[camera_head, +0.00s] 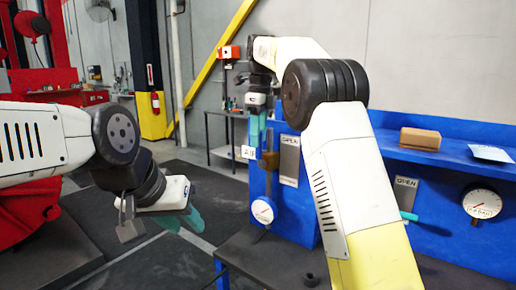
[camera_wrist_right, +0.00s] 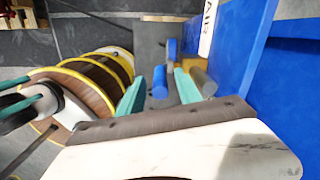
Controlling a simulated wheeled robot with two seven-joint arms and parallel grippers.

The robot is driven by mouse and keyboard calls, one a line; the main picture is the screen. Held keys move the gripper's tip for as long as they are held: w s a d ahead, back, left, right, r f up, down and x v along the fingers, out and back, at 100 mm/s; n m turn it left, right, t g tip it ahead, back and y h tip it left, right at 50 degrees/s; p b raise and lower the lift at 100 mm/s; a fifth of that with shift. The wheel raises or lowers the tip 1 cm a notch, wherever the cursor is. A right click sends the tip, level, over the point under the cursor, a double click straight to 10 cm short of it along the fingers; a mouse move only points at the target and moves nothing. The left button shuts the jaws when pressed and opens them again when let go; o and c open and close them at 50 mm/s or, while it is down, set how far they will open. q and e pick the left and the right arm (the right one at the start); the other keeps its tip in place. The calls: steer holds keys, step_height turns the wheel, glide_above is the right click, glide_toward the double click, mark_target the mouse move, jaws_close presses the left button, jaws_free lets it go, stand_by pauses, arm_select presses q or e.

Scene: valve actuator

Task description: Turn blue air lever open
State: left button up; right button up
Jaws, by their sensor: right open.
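The blue air lever shows in the right wrist view as a short blue rod (camera_wrist_right: 159,82) with a rounded end. It lies between the two teal fingers of my right gripper (camera_wrist_right: 158,92), which is open; whether they touch it cannot be told. My left gripper (camera_head: 186,218) hangs over the dark floor, away from the panel.
A grey cylinder (camera_wrist_right: 203,82) sits beside the right finger. A gauge (camera_head: 263,211) is low on the blue panel. A blue shelf at right holds a brown box (camera_head: 420,139); another gauge (camera_head: 482,204) is below.

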steer(key=shift+r, duration=1.25)
steer(key=shift+d+r, duration=0.1)
steer(key=shift+d, duration=0.1)
steer(key=s+d+n+t+y, duration=0.2)
steer(key=s+d+n+t, duration=0.1)
steer(key=s+d+n, duration=1)
steer(key=s+f+n+t, duration=0.1)
steer(key=s+f+n, duration=0.4)
steer(key=s, duration=0.4)
steer(key=s+f+n+t, duration=0.1)
steer(key=s+f+n, duration=0.3)
steer(key=s, duration=0.5)
step_height(320, 180, down, 3)
steer(key=shift+d+r+n+t, duration=0.15)
steer(key=shift+d+n+t, duration=0.2)
steer(key=shift+n+t, duration=0.05)
